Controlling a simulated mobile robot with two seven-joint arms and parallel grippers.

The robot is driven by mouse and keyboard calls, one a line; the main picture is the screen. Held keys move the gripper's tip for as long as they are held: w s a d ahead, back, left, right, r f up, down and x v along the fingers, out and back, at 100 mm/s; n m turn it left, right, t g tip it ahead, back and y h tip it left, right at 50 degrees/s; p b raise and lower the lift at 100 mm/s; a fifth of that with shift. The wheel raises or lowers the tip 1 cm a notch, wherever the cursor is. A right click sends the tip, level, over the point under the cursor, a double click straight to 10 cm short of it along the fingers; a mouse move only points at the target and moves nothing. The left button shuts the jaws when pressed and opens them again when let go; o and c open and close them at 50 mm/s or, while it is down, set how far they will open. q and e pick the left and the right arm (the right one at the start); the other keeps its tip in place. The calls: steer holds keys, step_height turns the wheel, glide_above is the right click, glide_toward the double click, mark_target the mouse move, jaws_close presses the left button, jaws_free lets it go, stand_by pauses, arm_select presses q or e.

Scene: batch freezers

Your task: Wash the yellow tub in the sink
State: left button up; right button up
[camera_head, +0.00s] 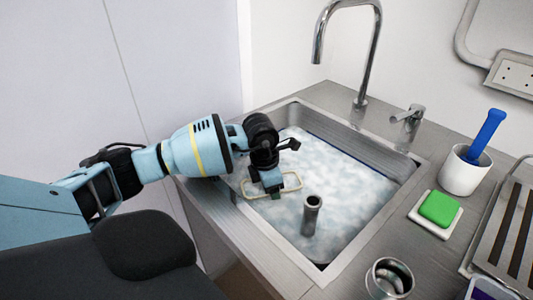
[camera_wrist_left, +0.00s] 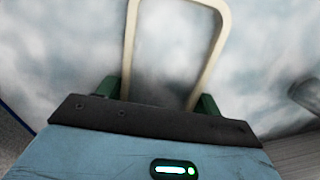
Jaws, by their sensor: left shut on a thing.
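The sink (camera_head: 345,262) is filled with cloudy, foamy white water. A pale cream-yellow rounded rim (camera_head: 293,189), which looks like the yellow tub's, lies at the water surface in the sink's left half. Whatever is below the rim is hidden by the water. My left gripper (camera_head: 274,193) reaches down over the sink's left edge and is shut on the rim. In the left wrist view the rim (camera_wrist_left: 129,45) runs out as a loop from between the two dark green fingertips (camera_wrist_left: 157,97). My right gripper is not in view.
An upright metal pipe (camera_head: 311,215) stands in the water right of the rim. The faucet (camera_head: 361,60) arches behind the sink. On the right counter are a green sponge (camera_head: 438,208), a white cup (camera_head: 463,175) with a blue-handled tool (camera_head: 487,134), and a metal cup (camera_head: 389,278).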

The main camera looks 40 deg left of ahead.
mark_target(262, 191)
arm_select(q)
steer(key=shift+a, duration=1.95)
steer(key=shift+d+p, duration=0.35)
steer(key=shift+d, duration=1.7)
steer(key=shift+a, duration=0.15)
steer(key=shift+a+b, duration=0.3)
steer(key=shift+a, duration=1.6)
steer(key=shift+d, duration=0.15)
steer(key=shift+d+p, duration=0.55)
steer(key=shift+d, duration=1.3)
